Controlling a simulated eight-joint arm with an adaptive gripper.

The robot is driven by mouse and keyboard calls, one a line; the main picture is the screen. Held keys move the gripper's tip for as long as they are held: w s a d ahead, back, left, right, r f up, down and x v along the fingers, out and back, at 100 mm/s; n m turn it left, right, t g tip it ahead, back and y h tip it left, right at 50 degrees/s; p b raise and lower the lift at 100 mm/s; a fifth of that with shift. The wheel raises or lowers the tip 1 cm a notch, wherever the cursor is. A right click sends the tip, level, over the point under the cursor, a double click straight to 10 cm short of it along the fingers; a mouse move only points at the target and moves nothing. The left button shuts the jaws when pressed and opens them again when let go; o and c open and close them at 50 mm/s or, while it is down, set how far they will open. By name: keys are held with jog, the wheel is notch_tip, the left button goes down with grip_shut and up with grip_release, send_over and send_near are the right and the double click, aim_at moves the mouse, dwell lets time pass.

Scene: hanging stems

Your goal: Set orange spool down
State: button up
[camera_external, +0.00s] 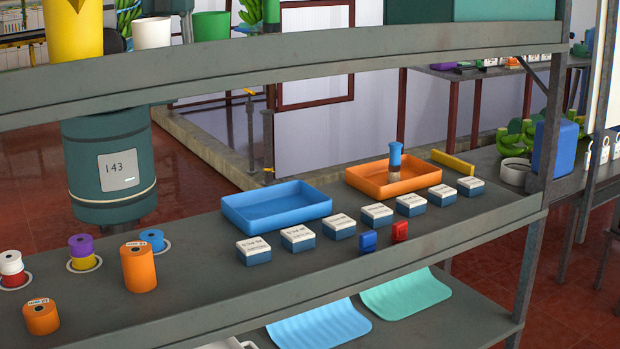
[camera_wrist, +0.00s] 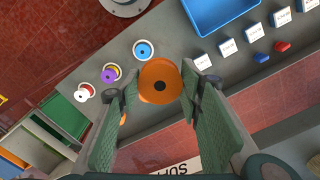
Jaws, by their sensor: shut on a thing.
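An orange spool (camera_wrist: 160,82) with a dark centre hole sits between the fingertips of my gripper (camera_wrist: 159,78) in the wrist view. The fingers are shut on its sides. In the outside view a tall orange spool (camera_external: 138,267) stands upright in front of the blue spool (camera_external: 152,238); it appears to be the same one. Whether its base touches the shelf (camera_external: 200,275) is unclear. My gripper does not show in the outside view. A shorter orange spool (camera_external: 41,316) stands nearer the front left and is mostly hidden by a finger in the wrist view.
A purple spool (camera_external: 80,242) on a yellow one and a white spool (camera_external: 11,261) on a red one stand on pale rings to the left. A blue tray (camera_external: 277,220), an orange tray (camera_external: 420,188) and several labelled boxes (camera_external: 298,237) are to the right. An upper shelf (camera_external: 300,76) hangs over.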

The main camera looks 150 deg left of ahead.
jog(key=w+a+f+b, duration=0.1)
jog(key=a+f+b, duration=0.3)
jog(key=a, duration=0.6)
jog(key=w+a+f+b, duration=0.1)
jog(key=a+f, duration=0.6)
jog(key=a, duration=0.3)
jog(key=w+a+f+b, duration=0.1)
jog(key=a+f+b, duration=0.3)
jog(key=a, duration=0.6)
jog(key=b, duration=0.4)
send_over(346, 199)
notch_tip(346, 199, down, 13)
jog(key=shift+f, duration=0.15)
jog(key=shift+s, duration=0.1)
jog(key=shift+f, duration=0.1)
jog(key=shift+f, duration=2.8)
jog(key=shift+f, duration=2.05)
jog(key=shift+f, duration=0.2)
